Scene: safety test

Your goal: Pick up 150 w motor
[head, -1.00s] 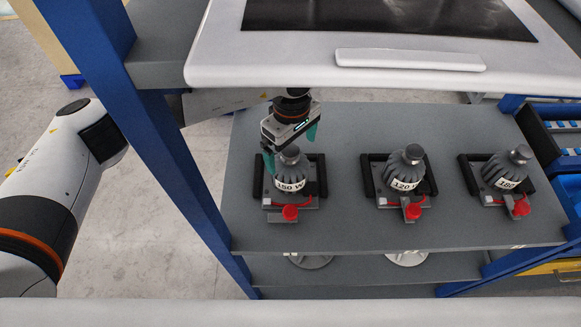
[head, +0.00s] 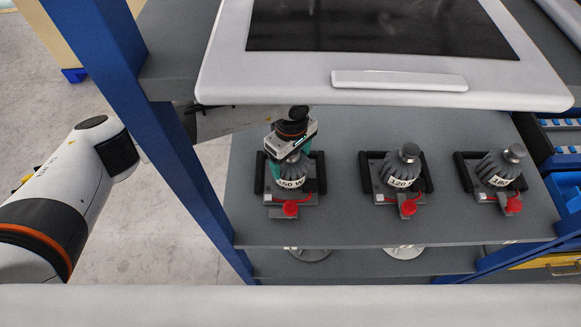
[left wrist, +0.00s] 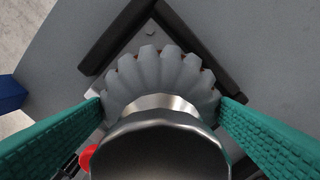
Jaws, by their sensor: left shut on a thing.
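The 150 W motor (head: 289,179), a grey ribbed body with a white label, stands upright in its black-handled holder (head: 318,181) on the grey shelf, leftmost of three motors. My left gripper (head: 291,158) is over it from above, shut on it, with teal fingers on either side. In the left wrist view, the motor's round metal top (left wrist: 160,140) and ribbed body show between the teal fingers. The motor still sits in its holder. My right gripper is not in view.
The 120 W motor (head: 404,171) and the 180 motor (head: 500,170) stand to the right in similar holders. A blue post (head: 165,150) rises left of the shelf (head: 345,225).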

